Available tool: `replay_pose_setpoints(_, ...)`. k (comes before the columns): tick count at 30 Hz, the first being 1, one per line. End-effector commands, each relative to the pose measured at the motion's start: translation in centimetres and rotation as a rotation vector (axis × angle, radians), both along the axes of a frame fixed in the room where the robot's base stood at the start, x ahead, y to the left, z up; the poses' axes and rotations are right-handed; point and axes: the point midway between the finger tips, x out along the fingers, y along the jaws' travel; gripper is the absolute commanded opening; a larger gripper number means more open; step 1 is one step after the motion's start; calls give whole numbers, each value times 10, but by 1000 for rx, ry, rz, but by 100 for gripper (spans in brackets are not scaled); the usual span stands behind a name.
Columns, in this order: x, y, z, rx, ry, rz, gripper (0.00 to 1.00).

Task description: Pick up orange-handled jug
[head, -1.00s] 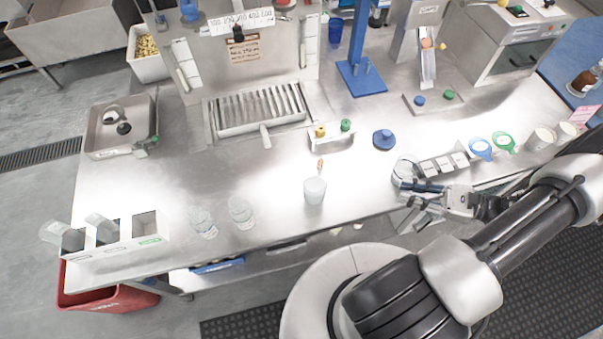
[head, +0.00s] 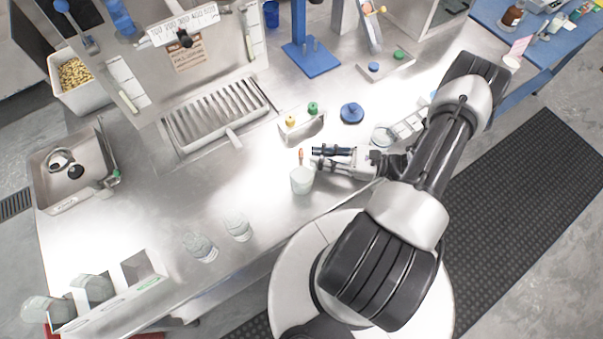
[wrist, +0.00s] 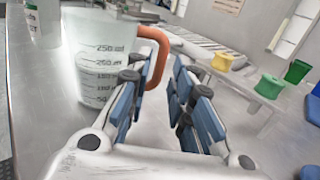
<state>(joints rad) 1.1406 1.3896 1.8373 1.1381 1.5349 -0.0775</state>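The jug (head: 302,181) is a translucent measuring cup with an orange handle (head: 301,157), standing upright on the steel counter. In the wrist view the jug (wrist: 92,55) fills the upper left, with volume marks on its side, and its orange handle (wrist: 160,45) curves to the right. My gripper (head: 316,158) is low over the counter, just right of the handle. In the wrist view my gripper (wrist: 160,88) is open, its blue-padded fingers pointing at the handle. The left finger overlaps the handle's lower end; I cannot tell whether they touch.
Behind the handle is a small metal stand with a yellow knob (head: 290,120) and a green knob (head: 313,108). A blue round tamper (head: 351,113) stands right of it. Two clear cups (head: 238,227) stand left of the jug. The counter between jug and sink (head: 75,165) is mostly clear.

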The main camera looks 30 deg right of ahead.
Motion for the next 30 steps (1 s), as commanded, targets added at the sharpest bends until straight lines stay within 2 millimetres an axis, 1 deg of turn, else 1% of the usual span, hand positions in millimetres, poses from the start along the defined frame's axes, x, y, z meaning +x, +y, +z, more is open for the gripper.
replay_pose_setpoints(5,8,9,-1,1,1,3,21)
replay_pose_setpoints(9,22,26,-3,1,1,4,21)
replay_pose_setpoints(13,33,38,-2,1,1,2,21)
replay_pose_setpoints(16,37,42,-1,-1,-1,1,21)
replay_pose_setpoints(22,37,42,-1,-1,-1,-1,21)
replay_pose_setpoints(30,37,41,-1,0,0,-1,4)
